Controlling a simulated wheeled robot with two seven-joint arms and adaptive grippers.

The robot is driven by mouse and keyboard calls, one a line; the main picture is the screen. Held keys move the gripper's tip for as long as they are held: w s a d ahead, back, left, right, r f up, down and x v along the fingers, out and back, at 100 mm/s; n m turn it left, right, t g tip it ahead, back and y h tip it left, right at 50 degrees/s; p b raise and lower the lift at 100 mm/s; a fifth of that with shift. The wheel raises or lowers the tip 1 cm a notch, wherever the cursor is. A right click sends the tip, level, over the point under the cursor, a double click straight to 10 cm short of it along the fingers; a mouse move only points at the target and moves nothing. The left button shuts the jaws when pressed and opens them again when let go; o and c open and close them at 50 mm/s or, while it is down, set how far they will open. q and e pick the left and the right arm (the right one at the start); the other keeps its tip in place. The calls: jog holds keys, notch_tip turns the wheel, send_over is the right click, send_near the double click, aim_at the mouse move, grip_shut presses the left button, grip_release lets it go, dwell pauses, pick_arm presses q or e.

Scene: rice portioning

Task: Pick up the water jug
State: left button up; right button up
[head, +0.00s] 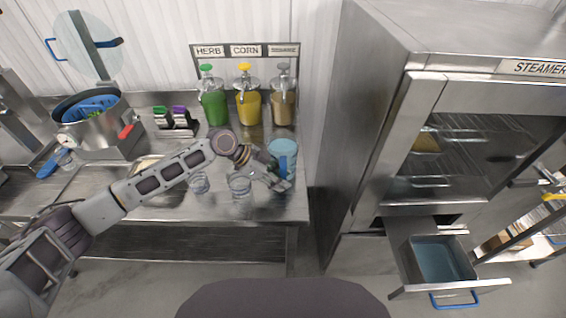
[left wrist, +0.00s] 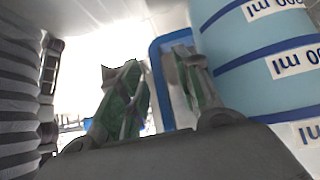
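The water jug (head: 284,150) is light blue and stands upright at the right end of the steel counter. In the left wrist view the jug (left wrist: 262,65) fills the right side, with dark blue bands and "ml" labels. Its blue handle (left wrist: 158,82) shows between the two green-padded fingers of my left gripper (left wrist: 160,90). The fingers are apart, and a gap shows between the left finger and the handle. In the head view my left gripper (head: 279,181) is at the jug's near side, low down. My right gripper is not in view.
Clear glasses (head: 240,186) stand on the counter beside and under my left arm. Dispensers of green, yellow and brown contents (head: 248,106) stand behind. A steel steamer cabinet (head: 375,130) rises to the right, with a pulled-out drawer holding a blue-grey bin (head: 443,260).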

pick_arm(q)
jog(key=shift+c, duration=0.4)
grip_shut()
dwell(0.4)
jog(key=shift+w+d+r, duration=0.1)
